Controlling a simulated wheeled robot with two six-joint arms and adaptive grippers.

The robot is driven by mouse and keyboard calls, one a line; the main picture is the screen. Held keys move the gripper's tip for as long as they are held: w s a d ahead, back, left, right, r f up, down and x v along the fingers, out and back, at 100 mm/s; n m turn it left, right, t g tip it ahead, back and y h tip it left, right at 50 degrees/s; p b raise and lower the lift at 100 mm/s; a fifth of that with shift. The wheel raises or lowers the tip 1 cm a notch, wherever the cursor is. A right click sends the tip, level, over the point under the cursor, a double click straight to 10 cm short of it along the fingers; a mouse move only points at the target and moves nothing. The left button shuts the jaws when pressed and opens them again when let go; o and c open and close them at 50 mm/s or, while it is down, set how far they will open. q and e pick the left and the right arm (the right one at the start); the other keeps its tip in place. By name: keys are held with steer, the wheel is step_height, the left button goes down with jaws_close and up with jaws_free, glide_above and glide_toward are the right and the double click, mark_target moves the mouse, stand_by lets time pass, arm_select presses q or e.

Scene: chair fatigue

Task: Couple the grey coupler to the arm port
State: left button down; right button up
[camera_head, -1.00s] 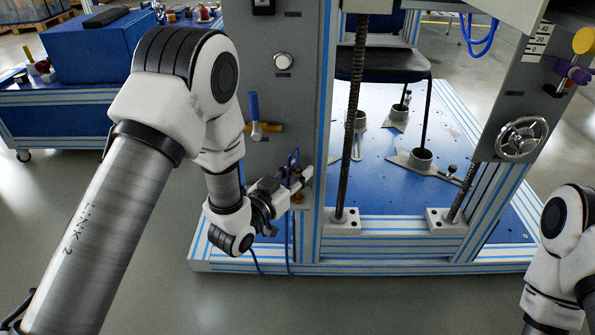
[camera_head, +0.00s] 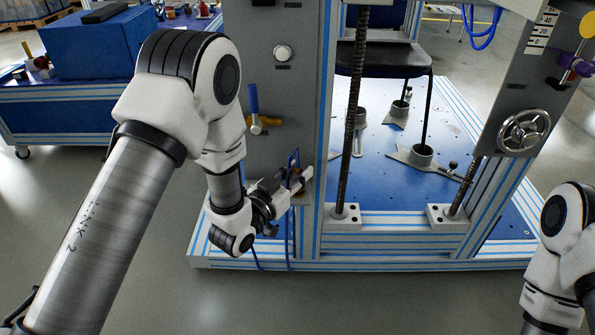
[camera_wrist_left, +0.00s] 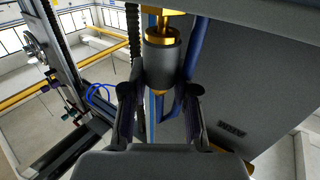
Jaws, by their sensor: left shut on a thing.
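The grey coupler (camera_wrist_left: 161,58) is a short grey cylinder with brass ends, seen in the left wrist view between the fingers of my left gripper (camera_wrist_left: 160,92). My left gripper is shut on it. A brass fitting (camera_wrist_left: 165,22), which looks like the arm port, is directly above the coupler and in line with it. The two look touching or nearly so; I cannot tell whether they are locked. In the head view my left gripper (camera_head: 293,182) is at the front post's lower edge, hiding most of the coupler. My right arm shows at the right edge, its gripper out of view.
A blue hose (camera_wrist_left: 197,50) runs close beside the coupler. The grey panel (camera_head: 283,90) carries a blue-handled valve (camera_head: 254,105) above my left gripper. A black-seated chair (camera_head: 385,62) stands on the blue platform (camera_head: 380,165). The floor in front is clear.

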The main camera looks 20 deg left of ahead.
arm_select(q)
steer(key=shift+f+b, duration=0.35)
steer(key=shift+f, duration=0.2)
steer(key=c, duration=0.8)
jaws_free()
steer(key=shift+s, duration=0.1)
steer(key=v, duration=1.2)
